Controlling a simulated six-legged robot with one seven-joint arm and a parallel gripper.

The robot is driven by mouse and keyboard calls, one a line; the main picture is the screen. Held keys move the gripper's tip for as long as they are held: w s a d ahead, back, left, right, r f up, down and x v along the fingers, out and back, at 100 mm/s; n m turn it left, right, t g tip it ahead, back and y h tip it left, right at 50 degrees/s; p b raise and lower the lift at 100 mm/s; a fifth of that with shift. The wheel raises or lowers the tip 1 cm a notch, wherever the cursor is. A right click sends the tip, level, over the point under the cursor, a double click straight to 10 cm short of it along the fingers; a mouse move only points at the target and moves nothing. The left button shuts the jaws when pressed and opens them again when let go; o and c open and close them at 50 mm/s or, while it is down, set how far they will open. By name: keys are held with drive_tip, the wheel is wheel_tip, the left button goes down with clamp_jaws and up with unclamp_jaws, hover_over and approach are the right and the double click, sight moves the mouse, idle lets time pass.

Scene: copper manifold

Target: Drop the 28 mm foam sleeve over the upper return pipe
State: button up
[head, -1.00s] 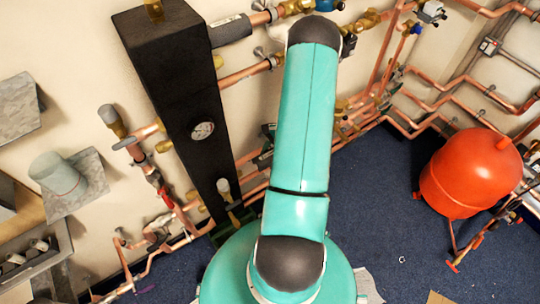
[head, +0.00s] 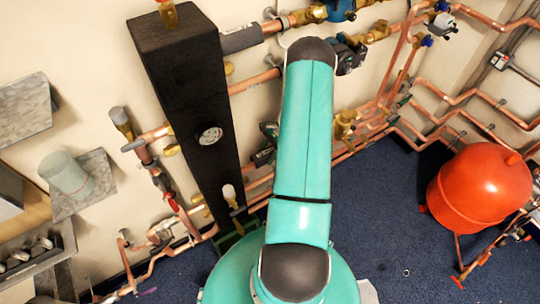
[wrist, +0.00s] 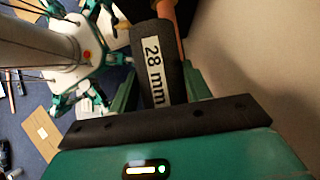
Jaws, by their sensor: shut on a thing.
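My gripper (wrist: 153,95) is shut on the dark foam sleeve (wrist: 147,40), which carries a white "28 mm" label, in the wrist view. The sleeve lies between the green fingers, pointing away from the palm. A copper pipe (wrist: 180,42) shows close along the sleeve's right side; I cannot tell whether the sleeve is around it or only beside it. In the head view my arm hides my gripper and the held sleeve. Upper copper pipes (head: 272,26) run along the wall there, one with a grey sleeve (head: 240,39) near the black block; which is the return pipe is unclear.
A tall black block (head: 190,90) with a gauge stands left of my arm. A red tank (head: 482,187) stands on the blue floor at the right. Valves and a blue-topped pump (head: 341,9) crowd the wall. The floor between my body and the tank is mostly clear.

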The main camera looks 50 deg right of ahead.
drive_tip(key=shift+w+d+f, duration=0.15)
drive_tip(key=shift+w, duration=0.4)
drive_tip(key=shift+w+d+f, duration=0.1)
drive_tip(key=shift+w+d, duration=0.05)
drive_tip(key=shift+w, duration=0.35)
drive_tip(key=shift+f, duration=2.55)
drive_tip(key=shift+f, duration=0.2)
drive_tip(key=o, duration=1)
drive_tip(key=shift+o, duration=0.2)
drive_tip(key=shift+d+r, duration=0.1)
drive_tip(key=v, duration=0.7)
drive_tip(key=shift+r, duration=0.15)
